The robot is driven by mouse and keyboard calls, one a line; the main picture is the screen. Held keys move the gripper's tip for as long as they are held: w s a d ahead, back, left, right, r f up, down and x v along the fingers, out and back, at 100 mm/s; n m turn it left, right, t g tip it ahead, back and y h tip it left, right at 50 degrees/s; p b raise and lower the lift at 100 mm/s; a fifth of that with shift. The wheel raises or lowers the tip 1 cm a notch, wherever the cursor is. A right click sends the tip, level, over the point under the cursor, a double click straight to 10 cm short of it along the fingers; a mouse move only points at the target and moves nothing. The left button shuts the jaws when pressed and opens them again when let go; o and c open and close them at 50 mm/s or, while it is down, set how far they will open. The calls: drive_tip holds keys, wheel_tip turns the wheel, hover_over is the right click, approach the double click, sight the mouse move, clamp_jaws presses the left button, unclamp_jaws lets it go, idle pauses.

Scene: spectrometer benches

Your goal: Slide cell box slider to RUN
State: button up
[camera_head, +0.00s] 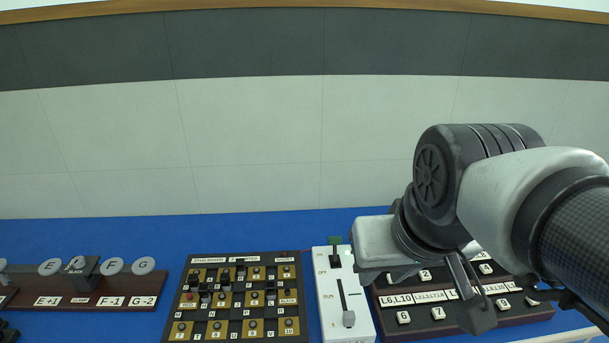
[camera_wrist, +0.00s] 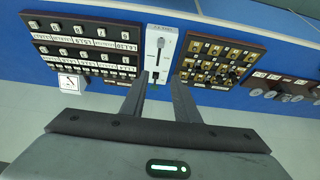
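The white cell box (camera_head: 328,306) stands upright-facing on the blue bench in the head view. A grey slider knob (camera_head: 348,319) sits at the near end of its long dark slot. A smaller dark slider (camera_head: 335,262) with a green patch behind it is at the far end. Small lettering beside the slots is hard to read. In the wrist view the box (camera_wrist: 165,31) lies ahead, between the fingertips in the picture, with its grey knob (camera_wrist: 161,43). My gripper (camera_wrist: 161,76) is open and empty, its fingers apart. In the head view my gripper (camera_head: 468,290) hangs over the right-hand panel.
A dark board with brass plates (camera_head: 234,257) is left of the box. A dark key panel (camera_head: 528,313) is close on its right, partly hidden by my arm. A rail with round grey discs (camera_head: 90,300) is far left. Blue bench shows behind them.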

sight(349, 314)
drive_tip(key=shift+o, duration=0.9)
drive_tip(key=w+f+g+b, duration=0.3)
drive_tip(key=w+f+g, duration=0.2)
drive_tip(key=w+f, duration=0.4)
drive_tip(key=w, duration=0.3)
drive_tip(key=shift+w+f, duration=0.15)
wheel_tip(349, 314, down, 18)
drive_tip(key=shift+w+r+b, duration=0.1)
drive_tip(key=shift+w+b, duration=0.05)
drive_tip(key=shift+b, duration=1.1)
clamp_jaws()
